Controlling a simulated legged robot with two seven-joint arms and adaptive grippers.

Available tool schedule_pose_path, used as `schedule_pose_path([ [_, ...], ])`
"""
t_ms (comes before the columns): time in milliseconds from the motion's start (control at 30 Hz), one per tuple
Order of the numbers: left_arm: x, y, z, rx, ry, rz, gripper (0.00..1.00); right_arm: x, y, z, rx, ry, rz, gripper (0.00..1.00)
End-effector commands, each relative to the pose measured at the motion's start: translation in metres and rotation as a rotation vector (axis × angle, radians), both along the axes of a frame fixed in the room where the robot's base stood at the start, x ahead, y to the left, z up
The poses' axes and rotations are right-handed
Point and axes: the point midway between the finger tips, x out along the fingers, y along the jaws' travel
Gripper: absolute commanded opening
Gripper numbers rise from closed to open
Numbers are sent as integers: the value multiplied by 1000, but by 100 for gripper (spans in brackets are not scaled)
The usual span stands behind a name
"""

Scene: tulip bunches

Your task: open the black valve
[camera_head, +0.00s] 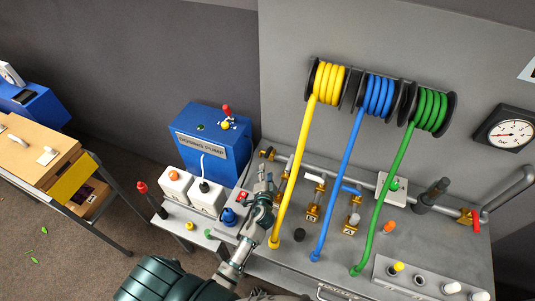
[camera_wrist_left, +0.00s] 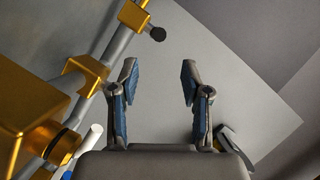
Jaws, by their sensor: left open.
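A small brass valve with a black knob (camera_head: 267,153) sits at the left end of the grey pipe along the back panel. In the left wrist view the black knob (camera_wrist_left: 157,34) sticks out from a brass fitting, above and beyond the fingertips. My left gripper (camera_head: 265,178) is near the left end of the pipe, just in front of the valve in the head view. In the left wrist view my left gripper (camera_wrist_left: 159,68) is open and empty, with its fingers apart and not touching the knob. My right gripper is not in view.
Yellow (camera_head: 290,170), blue (camera_head: 338,183) and green (camera_head: 384,205) hoses hang from reels to the bench. Several brass valves stand along the pipe, one with a red handle (camera_head: 475,222). A blue box (camera_head: 212,140) stands left of my arm. Large brass blocks (camera_wrist_left: 28,100) fill the wrist view's left.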

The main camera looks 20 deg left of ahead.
Motion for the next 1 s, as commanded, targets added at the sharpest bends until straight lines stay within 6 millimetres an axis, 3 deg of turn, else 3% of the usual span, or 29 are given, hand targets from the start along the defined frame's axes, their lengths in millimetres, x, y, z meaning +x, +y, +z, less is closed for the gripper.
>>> schedule_pose_path([
  [300, 68, 27, -15, 2, 1, 1, 47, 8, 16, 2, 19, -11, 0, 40],
  [500, 92, 36, -21, 3, -1, 1, 47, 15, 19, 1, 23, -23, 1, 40],
  [900, 100, 41, -23, 0, 1, 1, 47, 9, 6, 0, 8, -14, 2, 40],
  [1000, 100, 40, -23, 0, 1, 1, 25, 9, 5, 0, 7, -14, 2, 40],
])
